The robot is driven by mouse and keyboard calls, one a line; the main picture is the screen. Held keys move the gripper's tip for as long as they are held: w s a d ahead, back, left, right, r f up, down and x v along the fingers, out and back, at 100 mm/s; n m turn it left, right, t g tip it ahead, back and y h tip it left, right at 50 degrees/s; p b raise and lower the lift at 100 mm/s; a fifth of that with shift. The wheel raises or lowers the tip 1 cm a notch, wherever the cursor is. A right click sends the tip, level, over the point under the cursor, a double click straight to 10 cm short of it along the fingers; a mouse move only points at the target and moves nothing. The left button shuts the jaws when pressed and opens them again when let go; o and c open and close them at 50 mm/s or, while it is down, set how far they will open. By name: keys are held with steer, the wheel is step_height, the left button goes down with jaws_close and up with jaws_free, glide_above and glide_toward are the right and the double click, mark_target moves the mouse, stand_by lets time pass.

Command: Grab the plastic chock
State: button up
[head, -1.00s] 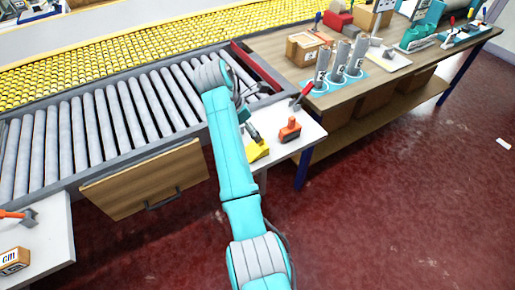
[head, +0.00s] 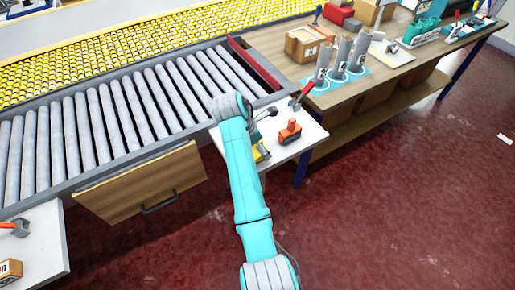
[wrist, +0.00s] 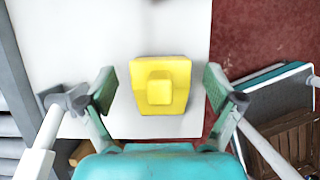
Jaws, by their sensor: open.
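The plastic chock looks like a yellow wedge-like block (wrist: 160,85) with a raised smaller block on top. It rests on a white table top (wrist: 80,30), near its right edge in the wrist view. My gripper (wrist: 159,88) is open, with one finger to the left and one to the right of the chock. Gaps show on both sides, so neither finger touches it. In the head view the chock (head: 262,153) is mostly hidden behind my arm, and my gripper is largely hidden too.
An orange tool (head: 290,132) stands right of the chock on the white table. A red-handled tool (head: 302,96) lies behind it. A roller conveyor (head: 110,125) is on the left. A wooden workbench (head: 385,85) holds grey cylinders (head: 341,58). Red floor is open at right.

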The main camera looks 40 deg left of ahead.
steer(key=c, duration=1.4)
steer(key=shift+r, duration=0.15)
